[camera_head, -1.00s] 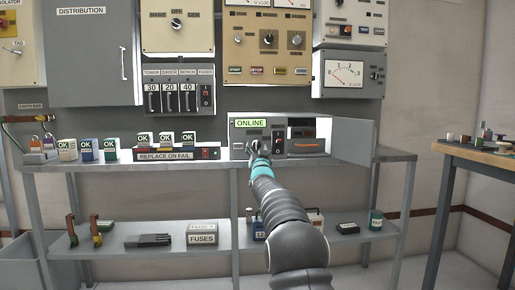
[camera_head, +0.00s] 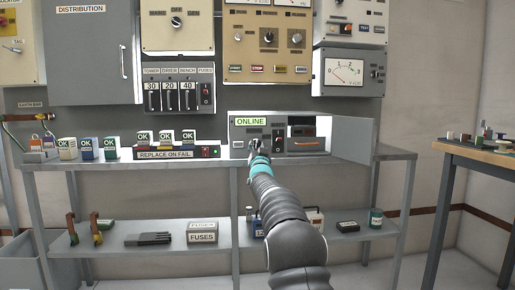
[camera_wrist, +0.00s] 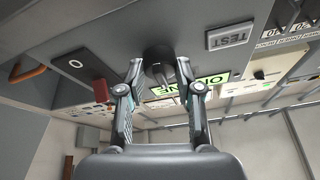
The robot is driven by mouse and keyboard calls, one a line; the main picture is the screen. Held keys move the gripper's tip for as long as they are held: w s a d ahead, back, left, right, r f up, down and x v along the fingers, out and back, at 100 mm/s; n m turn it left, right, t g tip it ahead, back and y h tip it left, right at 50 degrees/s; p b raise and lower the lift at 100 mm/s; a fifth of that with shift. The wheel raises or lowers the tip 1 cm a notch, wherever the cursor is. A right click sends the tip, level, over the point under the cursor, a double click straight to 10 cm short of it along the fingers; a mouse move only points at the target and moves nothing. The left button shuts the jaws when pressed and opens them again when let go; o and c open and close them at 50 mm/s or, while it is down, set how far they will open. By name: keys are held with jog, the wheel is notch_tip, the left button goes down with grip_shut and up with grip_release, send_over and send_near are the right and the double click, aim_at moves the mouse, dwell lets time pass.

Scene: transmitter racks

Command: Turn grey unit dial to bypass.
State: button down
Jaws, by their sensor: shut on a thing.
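The grey unit (camera_head: 262,147) stands on the bench shelf, with a lit green ONLINE display (camera_head: 251,121) at its top left. Its dark round dial (camera_wrist: 157,54) shows in the wrist view between my fingertips. My gripper (camera_head: 257,146) is at the unit's front, left of centre, and hides the dial in the head view. In the wrist view my gripper (camera_wrist: 159,70) has one finger on each side of the dial's knob and is shut on it. The dial's position marks are not readable.
A TEST button (camera_wrist: 229,38) and a red rocker switch (camera_wrist: 91,88) flank the dial in the wrist view. The unit's open door (camera_head: 354,130) sticks out at right. A REPLACE ON FAIL strip (camera_head: 165,154) with OK blocks stands to the left.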

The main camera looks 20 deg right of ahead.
jog(key=m+h, duration=0.1)
jog(key=m, duration=0.1)
jog(key=m+g, duration=0.1)
jog(key=m, duration=0.1)
jog(key=shift+a+r+h, duration=0.15)
jog(key=shift+h, duration=0.25)
jog(key=m+g+h+p, duration=0.1)
jog(key=m+p, duration=0.1)
jog(key=m, duration=0.1)
jog(key=shift+r+m, duration=0.15)
jog(key=shift+m, duration=0.25)
jog(key=m+g+p, duration=0.1)
jog(key=m, duration=0.1)
jog(key=m+h+p, duration=0.1)
jog(key=m+p, duration=0.1)
jog(key=shift+a+r+g, duration=0.1)
jog(key=shift+a+g, duration=0.05)
jog(key=shift+g, duration=0.25)
jog(key=shift+m+g+h+p, duration=0.3)
jog(key=shift+m+g+p, duration=0.4)
jog(key=shift+m+p, duration=0.65)
jog(key=shift+f+m, duration=0.2)
jog(key=shift+m, duration=0.15)
jog(key=c, duration=0.8)
grip_release()
jog(key=shift+o, duration=0.2)
